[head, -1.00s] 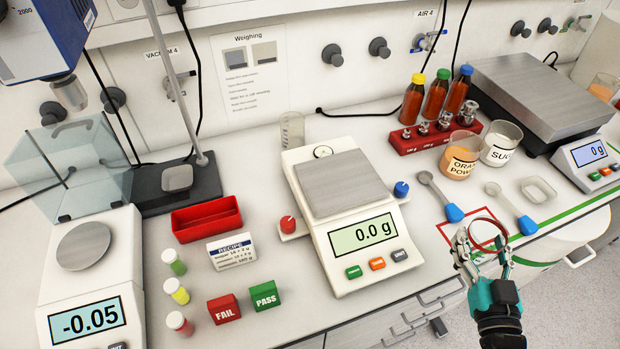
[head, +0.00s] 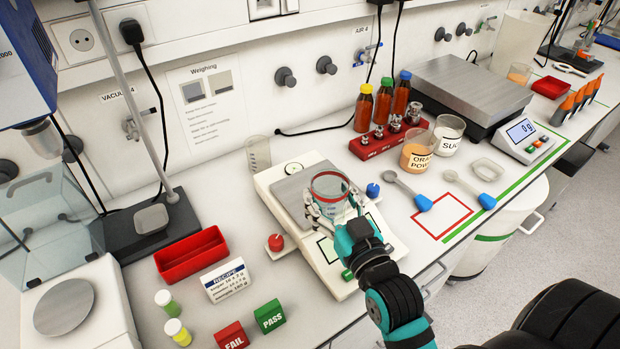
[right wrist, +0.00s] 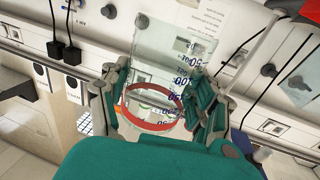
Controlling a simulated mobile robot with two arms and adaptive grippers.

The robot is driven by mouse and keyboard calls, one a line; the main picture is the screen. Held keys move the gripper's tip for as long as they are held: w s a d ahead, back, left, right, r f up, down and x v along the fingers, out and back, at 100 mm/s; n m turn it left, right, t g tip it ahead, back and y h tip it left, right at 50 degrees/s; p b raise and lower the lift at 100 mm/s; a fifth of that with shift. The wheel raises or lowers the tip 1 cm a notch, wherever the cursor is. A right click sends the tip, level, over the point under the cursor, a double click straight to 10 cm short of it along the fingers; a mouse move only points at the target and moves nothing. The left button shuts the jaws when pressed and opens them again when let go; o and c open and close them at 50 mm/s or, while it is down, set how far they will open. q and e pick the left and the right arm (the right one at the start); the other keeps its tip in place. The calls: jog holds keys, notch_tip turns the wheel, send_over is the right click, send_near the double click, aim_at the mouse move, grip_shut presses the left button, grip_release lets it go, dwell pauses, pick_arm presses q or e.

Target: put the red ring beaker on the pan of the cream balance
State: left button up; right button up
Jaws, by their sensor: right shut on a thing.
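The red ring beaker (head: 329,185) is clear glass with a red band at its rim. My right gripper (head: 334,204) is shut on it, with fingers on both sides. In the head view the beaker overlaps the right part of the grey pan (head: 290,192) of the cream balance (head: 271,181). I cannot tell whether it touches the pan. The balance's display (head: 328,250) is partly hidden by my gripper. In the right wrist view the beaker (right wrist: 180,62) shows blue markings between my fingers (right wrist: 160,98). My left gripper is not in view.
A red weight block (head: 368,148) with metal weights and several capped bottles stands behind. Orange powder (head: 417,155) and sugar (head: 447,136) beakers are to the right. The red square outline (head: 440,216) on the bench is empty. A red tray (head: 191,256) lies left.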

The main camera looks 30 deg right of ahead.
jog(key=w+d, duration=0.1)
jog(key=w, duration=0.2)
jog(key=w+d+p, duration=0.1)
jog(key=w, duration=0.3)
jog(key=w+d+f+p, duration=0.1)
jog(key=w, duration=0.3)
jog(key=shift+w+d, duration=0.2)
jog(key=shift+w+f+p, duration=0.1)
jog(key=shift+w+p, duration=0.1)
jog(key=shift+p, duration=0.1)
notch_tip(320, 180, down, 3)
jog(key=shift+p, duration=0.4)
jog(key=shift+s+f, duration=0.1)
jog(key=shift+f, duration=0.1)
jog(key=shift+f, duration=0.2)
jog(key=o, duration=1.2)
jog(key=shift+r, duration=0.15)
